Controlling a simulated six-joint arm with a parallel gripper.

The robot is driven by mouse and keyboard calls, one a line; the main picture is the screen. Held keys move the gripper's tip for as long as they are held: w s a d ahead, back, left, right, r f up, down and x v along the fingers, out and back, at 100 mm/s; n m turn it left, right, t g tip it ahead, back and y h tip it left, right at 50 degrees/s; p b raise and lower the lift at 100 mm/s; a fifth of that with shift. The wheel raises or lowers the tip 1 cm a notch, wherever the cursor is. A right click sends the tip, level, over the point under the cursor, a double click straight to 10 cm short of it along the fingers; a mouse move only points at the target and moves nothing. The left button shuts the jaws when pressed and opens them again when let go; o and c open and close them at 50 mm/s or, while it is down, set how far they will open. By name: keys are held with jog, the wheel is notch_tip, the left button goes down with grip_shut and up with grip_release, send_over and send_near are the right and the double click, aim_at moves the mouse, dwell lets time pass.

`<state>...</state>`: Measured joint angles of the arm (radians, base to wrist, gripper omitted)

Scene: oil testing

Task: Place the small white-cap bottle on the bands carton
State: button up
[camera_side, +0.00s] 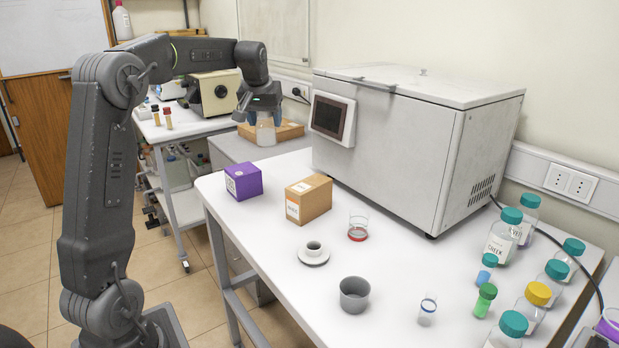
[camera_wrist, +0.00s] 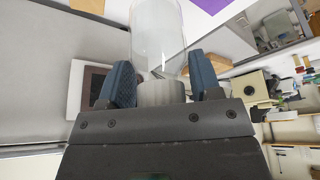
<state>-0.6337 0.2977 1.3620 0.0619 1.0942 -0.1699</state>
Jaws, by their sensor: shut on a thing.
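My gripper (camera_side: 264,113) is shut on a small clear bottle (camera_side: 266,133) and holds it in the air. In the wrist view the bottle (camera_wrist: 158,32) has its whitish-grey cap (camera_wrist: 161,92) between the blue fingers (camera_wrist: 161,83), with the body pointing away from the gripper. A purple carton (camera_side: 243,182) and a brown carton (camera_side: 308,199) stand on the white table. Their labels are too small to read, so I cannot tell which is the bands carton. The bottle appears above and behind the purple carton, apart from both. A purple surface (camera_wrist: 211,5) shows at the wrist view's top edge.
A large white machine (camera_side: 400,140) stands behind the brown carton. Several capped bottles (camera_side: 503,238) crowd the right side.

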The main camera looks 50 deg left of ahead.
jog(key=shift+w+d+f, duration=1.15)
jog(key=shift+w+f, duration=0.35)
jog(key=shift+f, duration=0.3)
jog(key=shift+w+d+f, duration=1.15)
jog(key=shift+w+f, duration=0.3)
jog(key=shift+f, duration=0.3)
jog(key=shift+w+d+f, duration=1.15)
jog(key=shift+w+f, duration=0.35)
jog(key=shift+f, duration=0.3)
jog(key=shift+f, duration=0.15)
jog(key=o, duration=1)
jog(key=shift+o, duration=0.2)
